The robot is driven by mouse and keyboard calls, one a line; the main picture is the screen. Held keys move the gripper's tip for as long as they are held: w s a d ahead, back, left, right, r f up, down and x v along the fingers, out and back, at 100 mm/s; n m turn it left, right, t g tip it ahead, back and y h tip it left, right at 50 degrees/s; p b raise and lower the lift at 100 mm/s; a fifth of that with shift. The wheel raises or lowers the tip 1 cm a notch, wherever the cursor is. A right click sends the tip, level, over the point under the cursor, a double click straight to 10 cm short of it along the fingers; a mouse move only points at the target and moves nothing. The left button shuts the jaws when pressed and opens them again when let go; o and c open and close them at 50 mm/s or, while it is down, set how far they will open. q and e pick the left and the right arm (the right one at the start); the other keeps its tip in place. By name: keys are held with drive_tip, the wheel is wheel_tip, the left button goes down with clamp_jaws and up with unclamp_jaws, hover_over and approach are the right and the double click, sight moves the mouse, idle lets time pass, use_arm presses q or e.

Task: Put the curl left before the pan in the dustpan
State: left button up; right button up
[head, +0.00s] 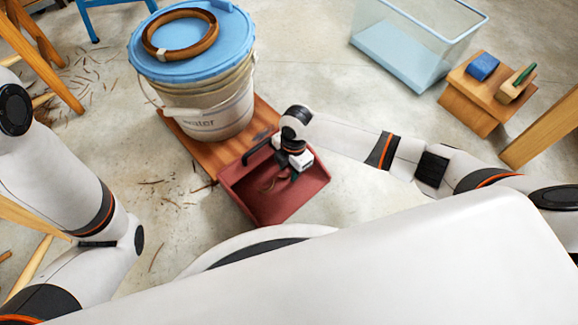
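The red dustpan (302,196) lies on the floor near the middle, in front of the bucket. My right gripper (281,177) reaches down over the inside of the pan, with its dark fingers low. I cannot tell whether they are apart or shut, or touch anything. A thin brownish curl (267,187) shows in the pan, close beside the fingers; whether they hold it is unclear. Thin dark shavings (203,188) lie on the floor left of the pan. My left arm is at the left, but its gripper is out of view.
A white bucket (212,112) with a blue lid and wooden ring stands on a brown board (190,144) behind the pan. A clear bin (400,56) and a wooden block stand (468,103) are at the upper right. More shavings litter the left floor.

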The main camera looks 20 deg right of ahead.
drive_tip(key=shift+r, duration=0.15)
wheel_tip(320, 180, up, 12)
drive_tip(key=d+p, duration=0.1)
drive_tip(key=p, duration=0.7)
drive_tip(key=shift+w+d, duration=0.15)
drive_tip(key=shift+w, duration=0.15)
